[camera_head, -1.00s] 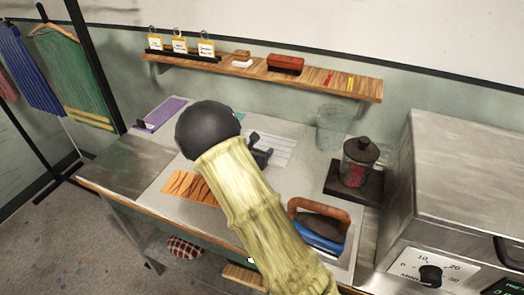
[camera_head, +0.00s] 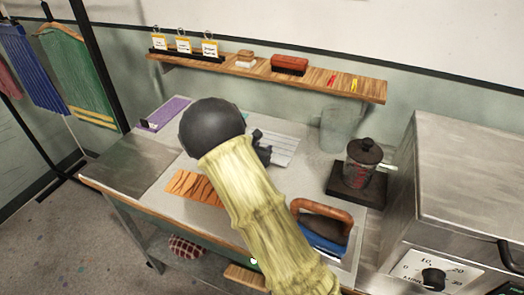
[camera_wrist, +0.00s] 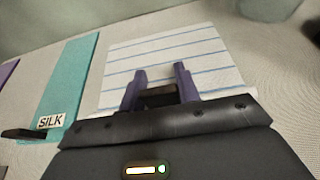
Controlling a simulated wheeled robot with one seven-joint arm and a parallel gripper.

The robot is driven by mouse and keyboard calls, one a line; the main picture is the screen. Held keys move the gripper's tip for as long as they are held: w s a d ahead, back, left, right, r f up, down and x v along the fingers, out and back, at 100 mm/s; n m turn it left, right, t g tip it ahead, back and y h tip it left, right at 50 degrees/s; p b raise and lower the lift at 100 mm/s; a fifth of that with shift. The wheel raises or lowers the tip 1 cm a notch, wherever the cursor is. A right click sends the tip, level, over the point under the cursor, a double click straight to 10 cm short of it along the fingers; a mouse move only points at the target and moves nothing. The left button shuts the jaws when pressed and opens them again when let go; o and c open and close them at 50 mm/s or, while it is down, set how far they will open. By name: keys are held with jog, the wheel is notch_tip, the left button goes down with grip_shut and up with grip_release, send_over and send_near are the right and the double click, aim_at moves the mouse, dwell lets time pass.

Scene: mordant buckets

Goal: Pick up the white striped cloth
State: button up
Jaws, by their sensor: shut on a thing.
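The white striped cloth (camera_wrist: 180,55), pale with thin blue lines, lies on the bench top; it also shows in the head view (camera_head: 284,149), partly behind my gripper (camera_head: 262,148). In the wrist view my gripper (camera_wrist: 159,88) is at the cloth's near edge, its two purple fingers closed on a small dark tab (camera_wrist: 158,97) at that edge. The cloth looks flat on the bench, with no clear gap under it. My arm hides part of the bench.
A teal cloth (camera_wrist: 68,85) tagged SILK lies just left, and a purple cloth (camera_head: 165,113) further left. An orange striped cloth (camera_head: 193,186) lies in front. A clear beaker (camera_head: 335,128), a lidded jar (camera_head: 360,165) and an iron (camera_head: 322,228) stand to the right.

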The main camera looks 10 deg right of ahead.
notch_tip(320, 180, up, 17)
jog(key=p, duration=0.1)
jog(key=shift+a+f, duration=0.1)
dwell(0.7)
